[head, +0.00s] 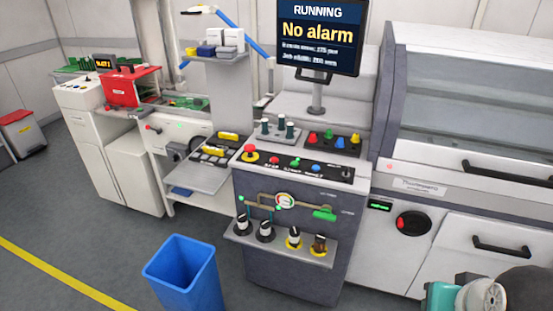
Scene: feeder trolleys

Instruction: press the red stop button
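The control panel (338,173) is the sloped black top of a grey console in the middle of the head view. A small red button (273,161) sits on it, left of a green button (295,162) and a blue button (318,168). Small white labels below them are too blurred to read surely. A larger red mushroom button (250,149) with a yellow base stands at the panel's left end. Nothing covers either red button. My gripper is not in view; teal and grey parts at the lower right look like my arm.
A screen (320,34) above the console reads "RUNNING" and "No alarm". A shelf with several knobs (294,236) juts from the console front. A blue bin (182,272) stands at front left. A large machine (460,180) adjoins on the right. Floor at lower left is clear.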

